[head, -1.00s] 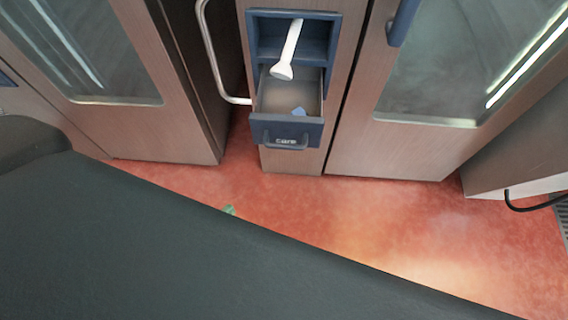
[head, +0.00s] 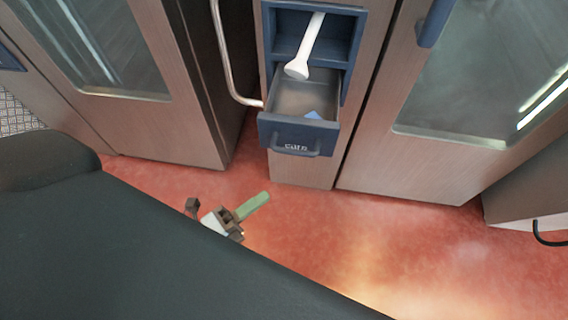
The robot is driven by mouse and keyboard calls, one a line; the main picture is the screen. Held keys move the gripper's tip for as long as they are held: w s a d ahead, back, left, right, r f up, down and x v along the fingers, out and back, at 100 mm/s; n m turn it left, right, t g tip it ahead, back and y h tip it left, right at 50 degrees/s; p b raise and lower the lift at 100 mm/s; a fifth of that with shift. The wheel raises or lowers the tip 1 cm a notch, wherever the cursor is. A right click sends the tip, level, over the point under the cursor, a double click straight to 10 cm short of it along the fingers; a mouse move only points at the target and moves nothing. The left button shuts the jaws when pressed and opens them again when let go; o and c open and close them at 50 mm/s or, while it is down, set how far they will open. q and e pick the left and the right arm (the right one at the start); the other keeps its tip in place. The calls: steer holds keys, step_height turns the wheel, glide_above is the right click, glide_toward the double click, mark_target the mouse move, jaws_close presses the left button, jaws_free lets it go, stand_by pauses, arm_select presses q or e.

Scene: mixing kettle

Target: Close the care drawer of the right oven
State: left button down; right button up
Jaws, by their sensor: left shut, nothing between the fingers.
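The care drawer (head: 297,137) of the right oven is pulled out, in the upper middle of the head view. It has a dark blue front with a handle and "care" lettering, and a small blue item (head: 313,116) lies inside. My left gripper (head: 266,195) has green fingers, which are shut and empty. It shows below and to the left of the drawer front, over the red floor, apart from the drawer. My right gripper is out of view.
A white wand (head: 306,45) hangs from the blue recess (head: 285,30) above the drawer. A metal bar handle (head: 225,60) stands left of the drawer. The right oven door (head: 400,160) is beside it. The red floor (head: 370,240) looks clear.

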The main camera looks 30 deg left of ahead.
arm_select(q)
steer(key=w+d+r, duration=0.1)
steer(key=w, duration=0.8)
steer(key=shift+d+r, duration=0.25)
steer(key=shift+d, duration=0.15)
steer(key=shift+w, duration=0.15)
steer(key=b, duration=0.3)
glide_above(297, 102)
steer(key=s+d, duration=0.2)
steer(key=s, duration=0.2)
steer(key=shift+s+a, duration=0.15)
steer(key=shift+a, duration=0.05)
steer(key=shift+w+a+r, duration=0.15)
steer(key=shift+w, duration=0.05)
